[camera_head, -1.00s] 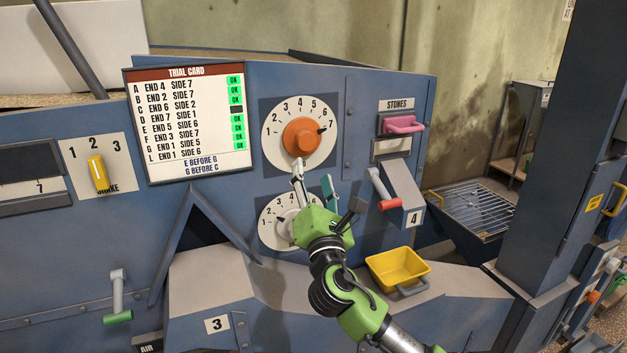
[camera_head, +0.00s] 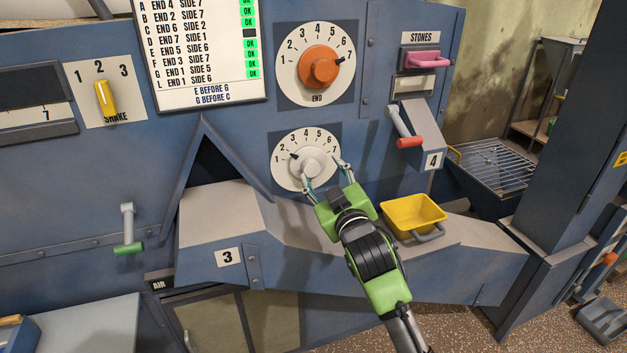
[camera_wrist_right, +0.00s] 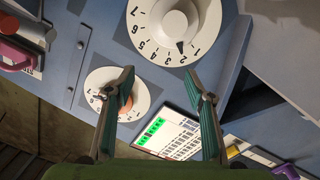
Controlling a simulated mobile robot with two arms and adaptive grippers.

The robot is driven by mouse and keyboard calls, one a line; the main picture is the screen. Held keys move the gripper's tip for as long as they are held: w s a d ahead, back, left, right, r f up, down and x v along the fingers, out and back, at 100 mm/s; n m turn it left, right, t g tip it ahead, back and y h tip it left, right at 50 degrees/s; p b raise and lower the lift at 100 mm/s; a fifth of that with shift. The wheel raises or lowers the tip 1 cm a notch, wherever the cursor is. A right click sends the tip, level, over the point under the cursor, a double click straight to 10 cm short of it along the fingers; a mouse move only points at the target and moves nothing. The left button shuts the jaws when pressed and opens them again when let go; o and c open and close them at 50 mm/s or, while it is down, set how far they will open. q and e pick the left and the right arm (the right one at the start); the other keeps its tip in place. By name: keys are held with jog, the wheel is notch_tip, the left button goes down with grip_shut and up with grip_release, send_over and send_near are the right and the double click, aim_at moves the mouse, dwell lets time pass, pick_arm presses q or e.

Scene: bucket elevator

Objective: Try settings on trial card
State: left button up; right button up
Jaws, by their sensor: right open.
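The trial card (camera_head: 210,60) is at the upper left in the head view, its top cut off. One status box is dark; the other visible ones are green OK. The orange END knob (camera_head: 319,68) points at 7. My left gripper is not in view.
A yellow SHAKE lever (camera_head: 105,98) stands at 2. A pink STONES handle (camera_head: 428,60) and a red-tipped lever (camera_head: 408,141) are at right. A yellow bin (camera_head: 414,216) sits on the ledge beside my right arm. A green-tipped lever (camera_head: 128,247) hangs at lower left.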

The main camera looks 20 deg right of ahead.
aim_at(313, 169)
notch_tip(313, 169, down, 6)
jog(key=s+d+m+y+b, duration=0.1)
jog(key=d+m+b, duration=0.1)
jog(key=m, duration=1.1)
pick_arm(q)
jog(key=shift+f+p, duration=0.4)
jog(key=shift+p, duration=0.75)
pick_arm(e)
jog(key=w, duration=0.8)
jog(key=w+a, duration=0.1)
jog(key=w, duration=0.3)
jog(key=shift+w, duration=0.2)
jog(key=c, duration=1.1)
jog(key=shift+n, duration=0.3)
